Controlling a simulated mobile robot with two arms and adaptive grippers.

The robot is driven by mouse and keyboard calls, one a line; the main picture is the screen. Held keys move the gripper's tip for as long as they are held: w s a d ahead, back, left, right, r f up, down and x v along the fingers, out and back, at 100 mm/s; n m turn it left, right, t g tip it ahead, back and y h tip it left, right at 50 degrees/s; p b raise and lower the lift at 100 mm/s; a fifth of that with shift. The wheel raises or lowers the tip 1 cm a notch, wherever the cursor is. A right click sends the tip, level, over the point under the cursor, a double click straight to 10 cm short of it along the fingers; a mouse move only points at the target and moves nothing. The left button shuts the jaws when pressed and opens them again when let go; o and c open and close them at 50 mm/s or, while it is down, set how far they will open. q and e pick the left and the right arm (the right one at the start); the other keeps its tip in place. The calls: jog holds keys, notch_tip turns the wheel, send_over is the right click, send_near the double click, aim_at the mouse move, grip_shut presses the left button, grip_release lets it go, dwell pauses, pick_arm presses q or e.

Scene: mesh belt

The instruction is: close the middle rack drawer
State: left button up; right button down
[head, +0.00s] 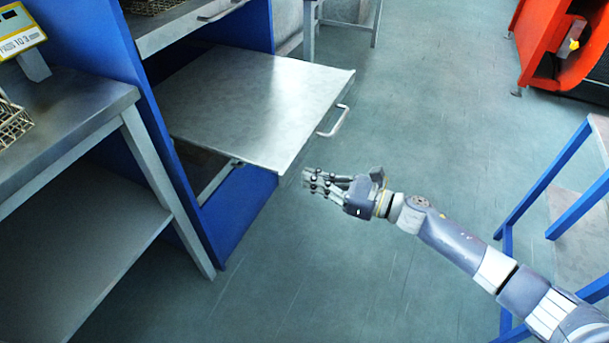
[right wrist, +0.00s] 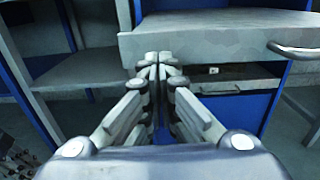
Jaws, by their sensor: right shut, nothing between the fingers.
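The middle rack drawer (head: 255,100) is a flat grey metal tray pulled far out of the blue rack (head: 232,215) in the head view. A bar handle (head: 333,122) is on its front edge. In the right wrist view the drawer front (right wrist: 215,42) spans the upper right, with its handle (right wrist: 292,50) at the right edge. My right gripper (head: 306,181) is shut and empty, just in front of the drawer's near front corner and apart from the handle. It also shows in the right wrist view (right wrist: 158,60).
An upper drawer (head: 180,25) sits above. A grey table (head: 60,110) with a scale (head: 18,38) and wire basket (head: 12,125) stands at left. A blue-framed stand (head: 560,180) and an orange machine (head: 560,45) are at right. The floor between is clear.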

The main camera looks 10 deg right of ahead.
pick_arm(q)
jog(key=shift+s+f, duration=0.15)
jog(key=shift+f, duration=0.15)
pick_arm(e)
jog(key=shift+x, duration=1.2)
